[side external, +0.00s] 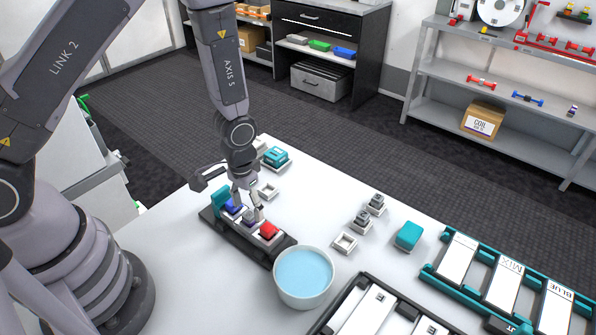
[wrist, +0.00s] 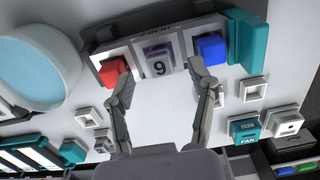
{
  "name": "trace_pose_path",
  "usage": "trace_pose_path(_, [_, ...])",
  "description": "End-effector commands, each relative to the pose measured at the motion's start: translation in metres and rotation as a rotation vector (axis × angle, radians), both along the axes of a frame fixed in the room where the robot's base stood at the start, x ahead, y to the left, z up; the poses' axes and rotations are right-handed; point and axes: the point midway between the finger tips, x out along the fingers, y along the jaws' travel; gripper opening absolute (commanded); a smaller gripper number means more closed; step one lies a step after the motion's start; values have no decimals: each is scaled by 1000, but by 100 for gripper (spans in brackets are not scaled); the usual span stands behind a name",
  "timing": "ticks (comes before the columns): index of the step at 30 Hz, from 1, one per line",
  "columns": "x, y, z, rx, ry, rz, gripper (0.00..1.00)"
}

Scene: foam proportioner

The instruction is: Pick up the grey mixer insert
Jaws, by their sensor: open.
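The dark fixture (side external: 213,219) holds a red block (side external: 268,230), a grey block (side external: 249,216) and a blue block (side external: 232,208) in a row of white seats. Two other grey pieces (side external: 376,200) stand in white holders to the right.
A bowl of blue liquid (side external: 304,274) stands at the fixture's right end. A teal block (side external: 409,235), an empty white holder (side external: 345,243), a dark tray (side external: 322,323) and a teal rack (side external: 429,271) lie further right. A teal upright (side external: 221,196) rises at the fixture's left end.

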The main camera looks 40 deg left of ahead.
Motion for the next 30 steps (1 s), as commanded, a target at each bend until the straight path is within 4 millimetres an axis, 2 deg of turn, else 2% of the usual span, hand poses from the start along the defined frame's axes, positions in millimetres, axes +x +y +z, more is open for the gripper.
trace_pose_path(1, [-1, 0, -9, 1, 4, 0, 56])
trace_pose_path(4, [0, 0, -18, 0, 1, 1, 56])
trace_pose_path(12, [0, 0, -21, 0, -1, 1, 56])
trace_pose_path(25, [0, 0, -21, 0, -1, 1, 0])
trace_pose_path(30, [0, 0, -21, 0, -1, 1, 0])
